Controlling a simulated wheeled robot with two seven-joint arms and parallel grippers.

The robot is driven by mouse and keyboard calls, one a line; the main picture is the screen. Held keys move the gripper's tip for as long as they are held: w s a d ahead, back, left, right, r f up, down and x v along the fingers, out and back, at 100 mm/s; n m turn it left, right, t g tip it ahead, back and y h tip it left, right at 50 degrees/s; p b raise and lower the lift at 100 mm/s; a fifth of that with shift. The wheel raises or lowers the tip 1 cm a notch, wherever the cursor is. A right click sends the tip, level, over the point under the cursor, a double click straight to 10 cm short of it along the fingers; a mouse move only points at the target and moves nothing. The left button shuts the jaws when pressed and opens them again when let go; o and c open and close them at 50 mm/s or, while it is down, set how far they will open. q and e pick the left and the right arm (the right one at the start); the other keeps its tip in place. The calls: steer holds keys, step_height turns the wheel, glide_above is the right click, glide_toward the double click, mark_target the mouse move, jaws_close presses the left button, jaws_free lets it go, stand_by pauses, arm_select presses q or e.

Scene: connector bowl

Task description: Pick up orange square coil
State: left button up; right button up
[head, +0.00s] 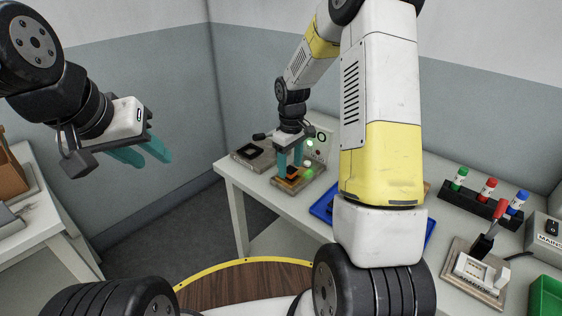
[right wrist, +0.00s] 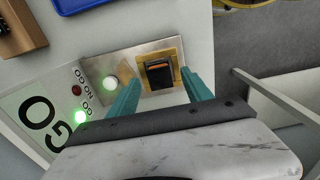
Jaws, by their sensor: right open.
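The orange square coil (right wrist: 158,67) appears as a small dark block with an orange top edge in the right wrist view. It sits in a tan square seat on a grey metal plate. In the head view an orange patch (head: 288,179) shows at the same station, partly hidden by my fingers. My right gripper (right wrist: 161,78) is open, with its teal fingers on either side of the coil; I cannot tell whether they touch it. It also shows over the station in the head view (head: 290,165). My left gripper (head: 156,160) is open and empty, in the air at the left.
A GO/NO GO panel (right wrist: 45,115) with a lit green light stands beside the seat. Another fixture (head: 252,154) lies to the left. A blue tray (head: 322,208) is partly hidden behind my right arm. Colored markers in a rack (head: 478,204) and a red-handled press (head: 480,265) stand at right.

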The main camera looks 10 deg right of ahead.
steer(key=shift+f, duration=0.8)
jaws_close()
steer(key=shift+r, duration=0.15)
